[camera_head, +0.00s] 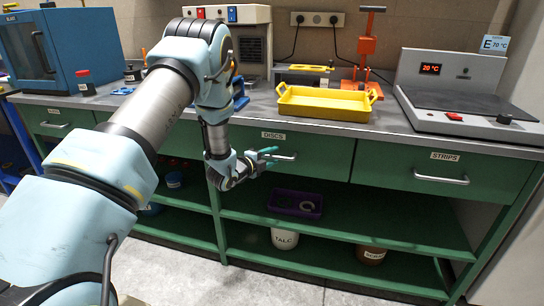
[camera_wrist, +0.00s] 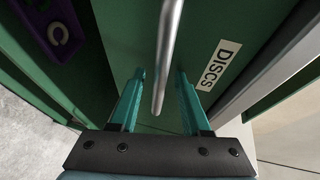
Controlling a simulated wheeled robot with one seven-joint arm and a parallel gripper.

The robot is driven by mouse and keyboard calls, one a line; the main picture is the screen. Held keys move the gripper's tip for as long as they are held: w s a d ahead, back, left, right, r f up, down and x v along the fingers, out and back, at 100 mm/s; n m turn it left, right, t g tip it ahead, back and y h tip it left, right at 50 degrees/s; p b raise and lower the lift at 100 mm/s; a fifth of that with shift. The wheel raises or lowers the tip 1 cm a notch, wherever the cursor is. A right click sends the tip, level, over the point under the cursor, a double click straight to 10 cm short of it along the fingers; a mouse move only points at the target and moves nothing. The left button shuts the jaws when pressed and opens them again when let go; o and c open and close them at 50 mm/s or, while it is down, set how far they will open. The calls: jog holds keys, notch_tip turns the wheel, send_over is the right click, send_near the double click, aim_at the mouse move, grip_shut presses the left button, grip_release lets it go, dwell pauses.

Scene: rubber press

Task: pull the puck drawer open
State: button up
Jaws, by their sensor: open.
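No label reading "puck" can be made out. The drawer labelled DISCS (camera_head: 320,156) is shut, flush with the green bench front. Its silver bar handle (camera_head: 286,157) also runs down the middle of the wrist view (camera_wrist: 168,50). My gripper (camera_head: 268,156) is in front of this drawer at the handle's left part. In the wrist view my gripper (camera_wrist: 161,75) is open, with one teal finger on each side of the bar. I see gaps between the bar and both fingers. The DISCS label (camera_wrist: 219,65) lies to the right there.
The STRIPS drawer (camera_head: 440,168) is at right, another drawer (camera_head: 50,122) at far left; both look shut. A purple tray (camera_head: 282,208) and a TALC tub (camera_head: 285,239) stand on shelves below. A yellow tray (camera_head: 325,104) and hot plate (camera_head: 460,95) stand on the bench.

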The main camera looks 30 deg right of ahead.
jog(key=shift+c, duration=0.4)
grip_shut()
dwell(1.0)
